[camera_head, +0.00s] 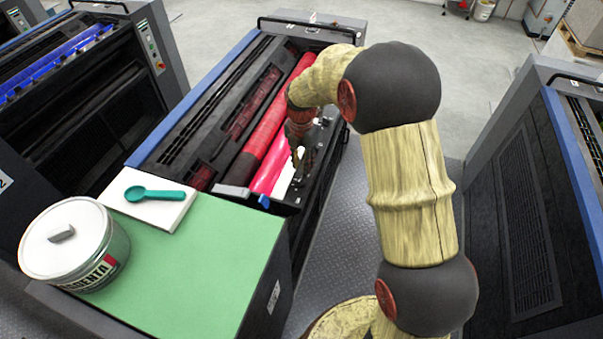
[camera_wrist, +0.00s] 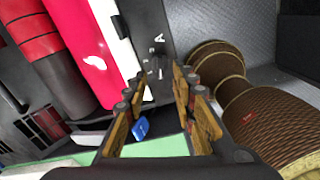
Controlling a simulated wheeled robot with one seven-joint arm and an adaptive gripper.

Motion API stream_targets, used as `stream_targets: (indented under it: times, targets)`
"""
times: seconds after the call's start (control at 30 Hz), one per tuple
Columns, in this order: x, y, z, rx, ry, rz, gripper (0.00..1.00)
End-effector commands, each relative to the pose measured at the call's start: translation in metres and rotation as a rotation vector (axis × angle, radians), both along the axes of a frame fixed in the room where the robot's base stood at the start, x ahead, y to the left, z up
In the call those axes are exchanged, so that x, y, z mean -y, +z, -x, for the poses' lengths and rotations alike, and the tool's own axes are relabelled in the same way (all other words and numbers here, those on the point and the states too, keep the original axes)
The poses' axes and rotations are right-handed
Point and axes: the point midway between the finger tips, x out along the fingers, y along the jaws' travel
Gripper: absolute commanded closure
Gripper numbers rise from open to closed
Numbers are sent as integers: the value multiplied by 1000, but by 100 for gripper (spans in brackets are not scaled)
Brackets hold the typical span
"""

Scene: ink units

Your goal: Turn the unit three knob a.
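The open ink unit (camera_head: 215,110) fills the middle of the head view, with a magenta roller and a dark side strip. In the wrist view a small grey metal knob (camera_wrist: 154,66) stands on the dark strip (camera_wrist: 146,22), just below a white letter A. I take it for knob a. My gripper (camera_head: 300,176) is over the near right end of the unit. In the wrist view my gripper (camera_wrist: 157,82) is open, with brown fingers on either side of the knob's line of sight. I cannot tell whether they touch it. The knob is not clear in the head view.
A green-topped table (camera_head: 200,270) stands at the near end, holding a magenta ink can (camera_head: 75,245) and a teal spoon (camera_head: 155,194) on a white pad. A blue piece (camera_wrist: 140,129) lies near the strip's end. Another unit (camera_head: 530,190) stands right, across a metal walkway (camera_head: 345,225).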

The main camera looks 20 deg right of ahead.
Motion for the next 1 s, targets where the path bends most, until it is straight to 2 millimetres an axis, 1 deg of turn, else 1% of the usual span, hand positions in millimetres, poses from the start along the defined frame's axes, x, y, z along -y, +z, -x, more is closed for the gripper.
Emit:
stream_targets:
  times: [0.03,0.2,0.3,0.4,0.53,0.77,1.0]
  targets:
    - [0,-11,2,-5,-1,0,74]
    - [0,-36,1,-3,-2,0,74]
    - [0,-48,1,-2,-2,0,74]
    - [0,-55,1,0,-2,0,74]
    - [0,-60,1,0,-3,0,74]
    - [0,-60,1,0,-3,0,74]
    - [0,-59,1,0,-3,0,88]
